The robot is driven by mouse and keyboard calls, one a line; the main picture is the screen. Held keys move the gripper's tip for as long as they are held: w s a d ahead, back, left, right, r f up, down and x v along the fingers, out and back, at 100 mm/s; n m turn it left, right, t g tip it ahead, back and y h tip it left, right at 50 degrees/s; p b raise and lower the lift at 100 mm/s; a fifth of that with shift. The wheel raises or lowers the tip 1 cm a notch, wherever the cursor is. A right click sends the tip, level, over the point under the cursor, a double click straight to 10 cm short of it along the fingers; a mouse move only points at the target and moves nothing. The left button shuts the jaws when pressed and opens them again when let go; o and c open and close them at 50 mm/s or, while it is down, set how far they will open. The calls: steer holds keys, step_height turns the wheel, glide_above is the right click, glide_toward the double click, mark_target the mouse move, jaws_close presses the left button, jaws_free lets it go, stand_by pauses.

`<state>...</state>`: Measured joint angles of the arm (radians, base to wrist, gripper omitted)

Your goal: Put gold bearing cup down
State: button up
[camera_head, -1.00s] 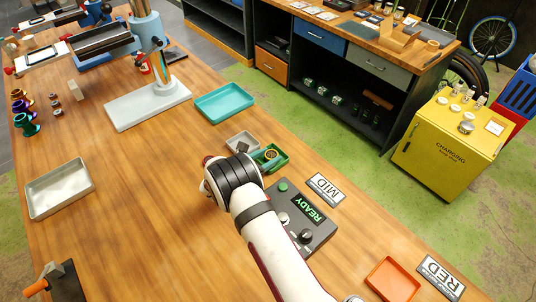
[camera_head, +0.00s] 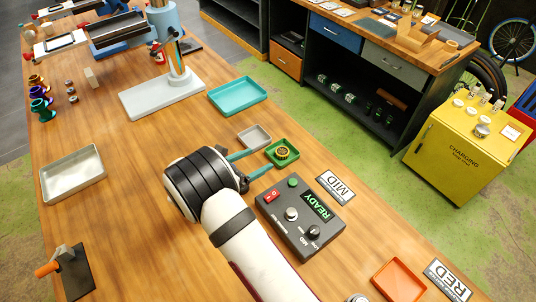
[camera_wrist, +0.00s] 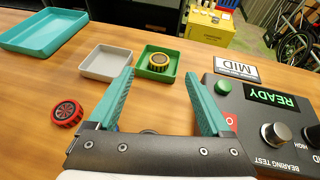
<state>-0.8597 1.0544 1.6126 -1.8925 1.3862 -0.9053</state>
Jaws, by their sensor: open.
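The gold bearing cup (camera_head: 283,153), a short black ring with a gold face, rests in the small green tray (camera_head: 295,160). In the wrist view the cup (camera_wrist: 158,62) lies flat inside the tray (camera_wrist: 174,75). My gripper (camera_head: 262,163) is open with teal fingers, which point toward the green tray from its left. In the wrist view my gripper (camera_wrist: 158,76) has its fingers spread on either side of the tray's near part. Nothing is between the fingertips, and the cup sits apart from them.
A red ringed cup (camera_wrist: 66,112) lies on the table left of my gripper. A grey tray (camera_wrist: 104,63) and a larger teal tray (camera_wrist: 42,32) stand left of the green one. The bearing test box (camera_head: 300,217) showing READY is close on the right.

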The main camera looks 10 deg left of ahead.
steer(key=shift+s+a+r, duration=0.1)
steer(key=shift+s+r, duration=0.05)
steer(key=shift+s, duration=0.1)
steer(key=s+d+r+m+g+h, duration=0.1)
steer(key=s+d+r+m+g, duration=0.45)
steer(key=d+m, duration=0.4)
steer(key=s+d+r+m+g, duration=0.55)
steer(key=d+r+m, duration=0.2)
steer(key=d, duration=0.35)
steer(key=s+a+r+m+y, duration=0.1)
steer(key=s+m+y, duration=0.4)
steer(key=s+m, duration=0.4)
steer(key=s+a+r+m+y, duration=0.1)
steer(key=s+m+y, duration=0.4)
steer(key=s+m, duration=0.3)
steer(key=s, duration=0.4)
steer(key=shift+a+r+m+g, duration=0.15)
steer(key=shift+a+m+g, duration=0.15)
steer(key=shift+a+m, duration=0.1)
